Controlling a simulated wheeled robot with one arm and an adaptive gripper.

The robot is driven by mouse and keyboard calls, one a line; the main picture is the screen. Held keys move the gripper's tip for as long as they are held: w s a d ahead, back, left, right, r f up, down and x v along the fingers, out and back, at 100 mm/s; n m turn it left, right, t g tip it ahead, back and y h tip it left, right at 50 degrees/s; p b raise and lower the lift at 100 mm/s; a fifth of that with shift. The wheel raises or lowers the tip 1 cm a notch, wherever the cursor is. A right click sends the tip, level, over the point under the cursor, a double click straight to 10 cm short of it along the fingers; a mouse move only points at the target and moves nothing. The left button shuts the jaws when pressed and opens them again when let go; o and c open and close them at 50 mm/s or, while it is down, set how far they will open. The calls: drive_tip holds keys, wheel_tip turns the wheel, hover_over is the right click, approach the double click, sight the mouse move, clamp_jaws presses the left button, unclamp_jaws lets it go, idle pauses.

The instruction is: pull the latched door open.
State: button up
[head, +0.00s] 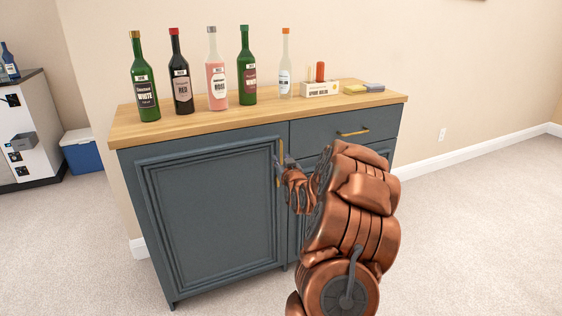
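A blue-grey cabinet with a wooden top has a large panelled door (212,215) on its left, which looks closed. A vertical brass handle (280,160) is on the door's right edge. My gripper (284,166) is at this handle, at the end of my copper-coloured arm, which reaches in from the lower right. Its fingertips are small and partly hidden, so I cannot tell whether they are closed around the handle or only beside it. I see no latch clearly. My arm hides much of the cabinet's right side.
Several bottles stand along the wooden top (190,122), with a small white box (320,89) and a yellow-grey item (364,88) to their right. A drawer (345,132) with a brass pull is at upper right. Carpet (85,255) before the door is clear. A blue cooler (84,152) stands left.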

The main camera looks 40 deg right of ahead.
sight(281, 151)
drive_tip(key=shift+s+d+b+x, duration=0.15)
drive_tip(key=shift+d+x, duration=0.1)
drive_tip(key=shift+x, duration=1.1)
drive_tip(key=shift+s+d+b+x, duration=0.15)
drive_tip(key=shift+d+x, duration=0.1)
drive_tip(key=shift+x, duration=1.05)
drive_tip(key=shift+s+d+b+x, duration=0.15)
drive_tip(key=shift+d+x, duration=0.1)
drive_tip(key=shift+x, duration=1.1)
drive_tip(key=shift+f, duration=0.1)
drive_tip(key=shift+h, duration=0.3)
clamp_jaws()
